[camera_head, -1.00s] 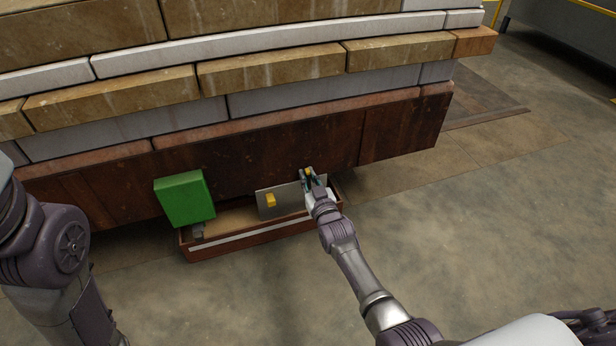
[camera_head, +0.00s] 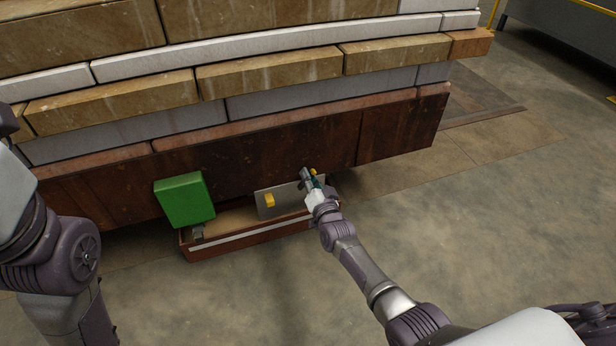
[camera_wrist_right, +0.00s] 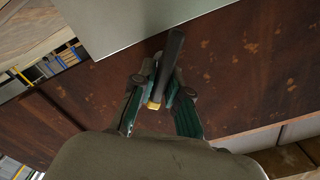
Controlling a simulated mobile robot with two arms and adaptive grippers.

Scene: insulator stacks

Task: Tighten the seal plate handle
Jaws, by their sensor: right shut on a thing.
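The seal plate (camera_head: 284,203) is a flat grey metal sheet standing against the rusty brown base, above a low box. A yellow handle (camera_head: 269,200) shows on its left part, clear of my grippers. My right gripper (camera_head: 307,180) is at the plate's right end, with a bit of yellow (camera_head: 313,171) beside its fingers. In the right wrist view, its green-sided fingers (camera_wrist_right: 160,88) are closed around a handle with a dark bar (camera_wrist_right: 171,62) and a yellow end (camera_wrist_right: 154,104). The plate's edge (camera_wrist_right: 130,22) shows above.
A green block (camera_head: 185,199) stands tilted at the left end of the low box (camera_head: 250,240). The brown base (camera_head: 400,125) carries layered tan and white blocks (camera_head: 270,75) just above my right gripper. Open concrete floor (camera_head: 480,240) lies to the right.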

